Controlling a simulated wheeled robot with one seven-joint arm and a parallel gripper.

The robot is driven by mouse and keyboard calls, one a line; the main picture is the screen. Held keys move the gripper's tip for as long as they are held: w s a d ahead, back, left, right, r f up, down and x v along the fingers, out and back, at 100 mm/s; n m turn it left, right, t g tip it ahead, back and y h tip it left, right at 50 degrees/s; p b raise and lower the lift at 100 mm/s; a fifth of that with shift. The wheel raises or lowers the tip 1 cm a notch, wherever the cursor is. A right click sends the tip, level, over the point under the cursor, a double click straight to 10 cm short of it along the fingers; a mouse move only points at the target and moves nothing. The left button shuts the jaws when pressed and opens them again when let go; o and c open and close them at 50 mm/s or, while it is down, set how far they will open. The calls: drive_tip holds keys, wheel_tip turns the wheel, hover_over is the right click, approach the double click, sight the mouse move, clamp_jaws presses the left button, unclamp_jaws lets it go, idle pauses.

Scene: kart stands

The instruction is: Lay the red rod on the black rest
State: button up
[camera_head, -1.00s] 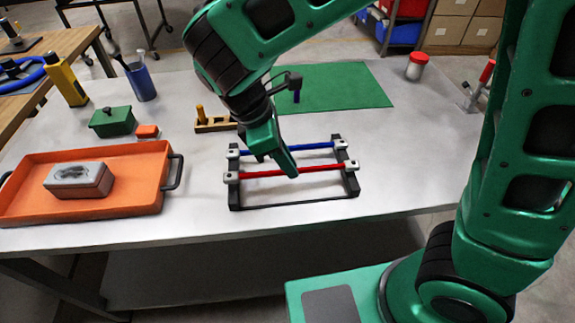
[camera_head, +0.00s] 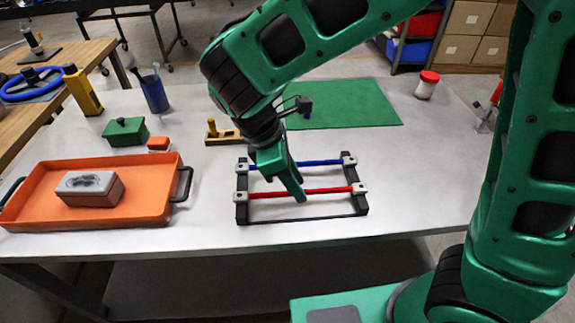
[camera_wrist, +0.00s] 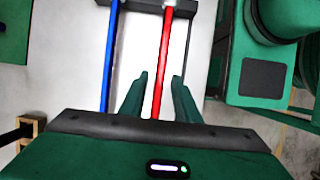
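The red rod (camera_head: 325,190) lies level across the black rest (camera_head: 241,212), with a pale block at each end over the side rails. A blue rod (camera_head: 325,162) lies parallel behind it on the same frame. My gripper (camera_head: 300,198) points down at the red rod near its middle. In the wrist view the two green fingers (camera_wrist: 158,85) are apart, with the red rod (camera_wrist: 162,65) running between them and clear space on both sides. The blue rod (camera_wrist: 110,55) is outside the fingers, to the left. The fingers' exact height against the rod is unclear.
An orange tray (camera_head: 150,208) holding a grey-topped block (camera_head: 90,188) stands left of the rest. A green box (camera_head: 125,133), wooden block (camera_head: 222,138) and green mat (camera_head: 355,104) are behind. The table in front of the rest is clear.

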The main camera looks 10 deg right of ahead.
drive_tip(key=v, duration=1.1)
drive_tip(key=shift+r, duration=0.2)
drive_tip(key=shift+a, duration=0.15)
drive_tip(key=d+m+g+y, duration=0.15)
drive_tip(key=d+m, duration=0.95)
drive_tip(key=d, duration=1.5)
drive_tip(key=s+d+f+m+t+y, duration=0.1)
drive_tip(key=s+d+f+m, duration=0.1)
drive_tip(key=s+d+m, duration=0.4)
drive_tip(key=s+d+f+m+y, duration=0.2)
drive_tip(key=s+d+m, duration=0.3)
drive_tip(key=s+m, duration=0.2)
drive_tip(key=shift+d+f+t, duration=0.3)
drive_tip(key=shift+d+t, duration=0.05)
drive_tip(key=shift+d, duration=0.05)
drive_tip(key=shift+s, duration=0.15)
